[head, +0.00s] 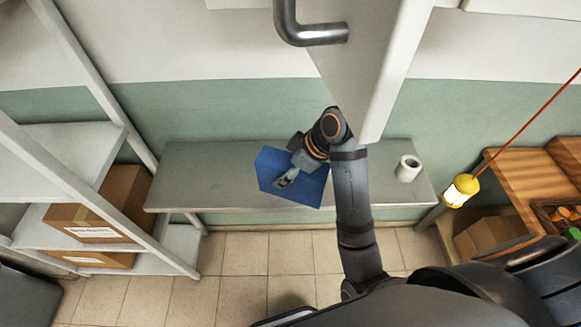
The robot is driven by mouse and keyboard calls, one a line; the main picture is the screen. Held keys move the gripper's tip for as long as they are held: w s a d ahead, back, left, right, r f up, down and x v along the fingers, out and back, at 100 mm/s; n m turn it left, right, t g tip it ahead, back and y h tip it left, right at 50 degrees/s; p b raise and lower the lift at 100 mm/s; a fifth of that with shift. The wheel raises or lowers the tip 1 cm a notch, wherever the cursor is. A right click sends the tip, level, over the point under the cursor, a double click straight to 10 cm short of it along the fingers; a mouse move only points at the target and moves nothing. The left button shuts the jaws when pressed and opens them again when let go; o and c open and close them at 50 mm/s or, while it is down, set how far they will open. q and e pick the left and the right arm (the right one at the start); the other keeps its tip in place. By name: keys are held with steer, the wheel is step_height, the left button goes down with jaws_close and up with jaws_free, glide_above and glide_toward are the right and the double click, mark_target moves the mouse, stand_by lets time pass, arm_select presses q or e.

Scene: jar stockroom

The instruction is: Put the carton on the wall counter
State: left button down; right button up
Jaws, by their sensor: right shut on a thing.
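The blue carton (268,165) is in the middle of the head view, tilted in the picture. My right gripper (286,180) is shut on it, with the fingers against its near side. The grey wall counter (225,187) runs along the green and white wall behind and below the carton. The carton overlaps the counter's middle in the picture. I cannot tell whether it touches the top or hangs above it. My gripper and wrist hide part of the carton. My left gripper is not in view.
A white paper roll (408,168) stands on the counter's right part. The counter's left part is bare. A white door with a metal handle (315,34) hangs overhead. A shelf rack (60,140) with brown boxes stands left. A yellow lantern (461,190) hangs near a wooden bench (510,175) at right.

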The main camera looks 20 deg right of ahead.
steer(key=shift+w+d+f+b, duration=0.1)
steer(key=shift+w+f+b, duration=0.05)
steer(key=shift+f+b, duration=0.15)
steer(key=w+d+f, duration=0.1)
steer(key=w+f, duration=0.3)
steer(key=w+d+f, duration=0.1)
steer(key=w+f, duration=0.3)
steer(key=w, duration=0.1)
steer(key=w+d+f, duration=0.1)
steer(key=w+f, duration=0.3)
steer(key=shift+w+d, duration=0.15)
steer(key=shift+d, duration=0.15)
steer(key=shift+f+b, duration=0.25)
steer(key=shift+b, duration=0.1)
steer(key=shift+f, duration=0.1)
steer(key=o, duration=1.5)
